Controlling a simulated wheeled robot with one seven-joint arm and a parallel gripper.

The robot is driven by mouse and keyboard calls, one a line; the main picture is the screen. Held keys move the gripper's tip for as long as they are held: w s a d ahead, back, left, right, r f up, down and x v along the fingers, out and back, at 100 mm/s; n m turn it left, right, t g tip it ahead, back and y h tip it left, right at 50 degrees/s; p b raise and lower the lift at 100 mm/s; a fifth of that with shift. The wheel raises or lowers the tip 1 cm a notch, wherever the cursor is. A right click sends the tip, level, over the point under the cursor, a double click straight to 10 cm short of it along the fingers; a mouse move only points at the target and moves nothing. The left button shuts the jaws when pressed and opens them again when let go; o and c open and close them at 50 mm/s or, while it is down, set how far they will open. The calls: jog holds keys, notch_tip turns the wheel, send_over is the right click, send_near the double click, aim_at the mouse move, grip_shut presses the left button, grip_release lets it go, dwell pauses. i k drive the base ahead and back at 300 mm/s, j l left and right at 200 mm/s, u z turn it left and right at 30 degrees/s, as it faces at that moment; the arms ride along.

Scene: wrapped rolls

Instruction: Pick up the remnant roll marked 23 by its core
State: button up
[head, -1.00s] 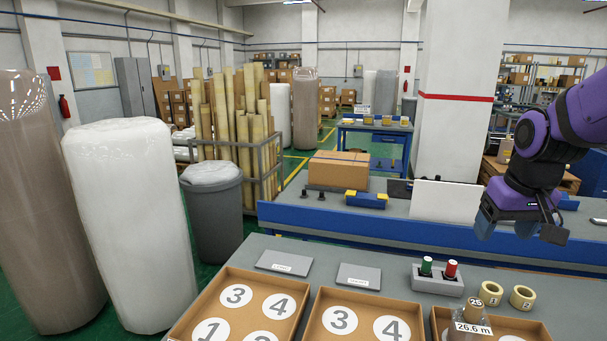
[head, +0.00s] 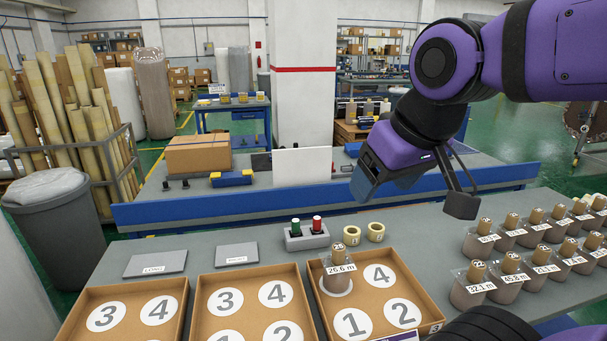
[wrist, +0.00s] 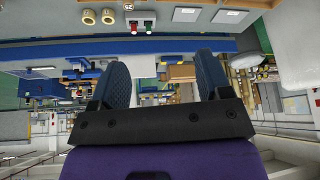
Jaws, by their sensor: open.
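Several short clear-wrapped remnant rolls with tan cores stand upright in rows on the right of the bench in the head view. The front ones include a 32.1 m roll (head: 468,292) and a 45.8 m roll (head: 505,285). Their core numbers are too small to read surely, so I cannot tell which is 23. Another roll (head: 338,278), labelled 26.6 m, stands in the right tray. My gripper (head: 385,190) is above the back of the bench, away from the rolls, its fingers apart. The wrist view shows the open fingers (wrist: 163,82) with nothing between them.
Three cardboard trays with numbered circles line the front: left (head: 180,290), middle (head: 247,270) and right (head: 432,309). Behind them are a grey holder (head: 306,240) with green and red pieces, two tape rolls (head: 363,234) and two grey plates (head: 156,263).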

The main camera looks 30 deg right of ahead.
aim_at(507, 229)
jog(key=k+l, duration=0.55)
jog(key=l, duration=0.15)
jog(key=l+z, duration=0.1)
jog(key=z, duration=1.4)
jog(key=i+l+u, duration=0.3)
jog(key=l, duration=0.35)
jog(key=i+l+u, duration=0.2)
jog(key=l, duration=0.15)
jog(key=i+l+u, duration=0.15)
jog(key=l, duration=0.2)
jog(key=l+u, duration=0.15)
jog(key=l, duration=0.25)
jog(key=i+l+u, duration=0.15)
jog(key=l, duration=0.25)
